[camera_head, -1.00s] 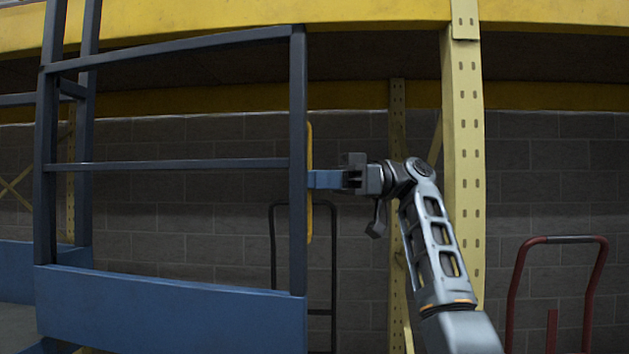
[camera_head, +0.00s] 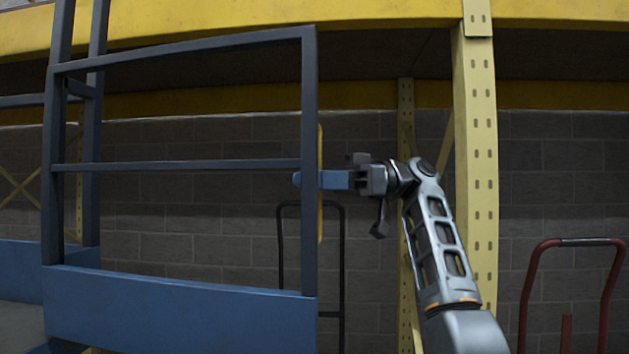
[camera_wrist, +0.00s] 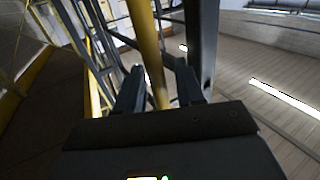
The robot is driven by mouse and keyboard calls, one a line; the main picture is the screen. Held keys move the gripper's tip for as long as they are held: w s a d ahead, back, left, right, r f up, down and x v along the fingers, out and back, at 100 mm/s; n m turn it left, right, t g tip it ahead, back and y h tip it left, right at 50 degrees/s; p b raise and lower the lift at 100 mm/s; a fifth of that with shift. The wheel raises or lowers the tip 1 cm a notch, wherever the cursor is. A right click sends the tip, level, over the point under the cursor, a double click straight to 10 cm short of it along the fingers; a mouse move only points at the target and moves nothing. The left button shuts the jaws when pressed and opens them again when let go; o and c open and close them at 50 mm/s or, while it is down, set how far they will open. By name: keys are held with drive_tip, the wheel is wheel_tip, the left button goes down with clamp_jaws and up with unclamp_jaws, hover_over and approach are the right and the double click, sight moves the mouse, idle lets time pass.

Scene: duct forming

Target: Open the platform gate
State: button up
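The platform gate is a dark blue-grey rail frame (camera_head: 180,166) with a blue lower panel (camera_head: 180,305), upright at the left of the head view. A yellow vertical handle (camera_head: 320,215) runs along its right post. My gripper (camera_head: 322,180) reaches in from the right at handle height, and its blue finger overlaps the handle; a tip shows left of the post. In the wrist view the yellow handle (camera_wrist: 147,50) passes between the two dark fingers of my gripper (camera_wrist: 160,88). Gaps show beside the bar, so the fingers look open around it. Contact cannot be told.
A yellow rack upright (camera_head: 475,170) stands behind and right of my arm. A black hand-truck frame (camera_head: 342,260) is behind the gate's right post. A red cart handle (camera_head: 527,290) stands at the right. A grey block wall (camera_head: 570,200) closes the back.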

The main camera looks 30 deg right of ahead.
drive_tip(key=s+d+b, duration=0.1)
drive_tip(key=d, duration=0.6)
drive_tip(key=shift+d, duration=0.35)
drive_tip(key=shift+s, duration=0.1)
